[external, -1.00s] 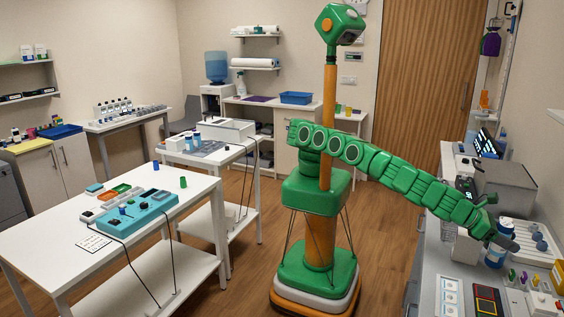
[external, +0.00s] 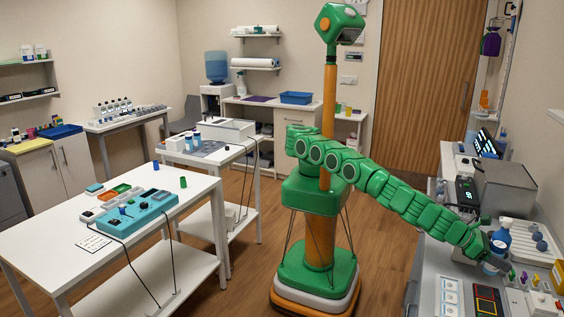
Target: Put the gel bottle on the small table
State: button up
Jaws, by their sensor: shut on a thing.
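The gel bottle (external: 501,240), blue with a pump-like top, stands upright at the right-hand counter (external: 425,283). My gripper (external: 495,262) is low over this counter, shut on the bottle's lower part. The fingers hide some of the bottle, and I cannot tell whether its base touches the counter. White tables stand at left: a larger one in front (external: 60,238) and a smaller one behind it (external: 238,150).
A grey box-shaped device (external: 507,186) stands behind the bottle. Trays with coloured items (external: 487,300) lie in front of it. A teal tray (external: 140,213) sits on the front table, and a white box (external: 228,130) on the one behind. The floor between is clear.

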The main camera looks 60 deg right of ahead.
jog(key=shift+f, duration=1.85)
jog(key=shift+f, duration=0.1)
jog(key=o, duration=1.2)
jog(key=shift+w+d+r, duration=0.15)
jog(key=shift+w+r, duration=0.1)
jog(key=shift+w, duration=0.05)
jog(key=shift+w, duration=0.25)
jog(key=shift+w+r, duration=0.2)
jog(key=shift+w, duration=0.55)
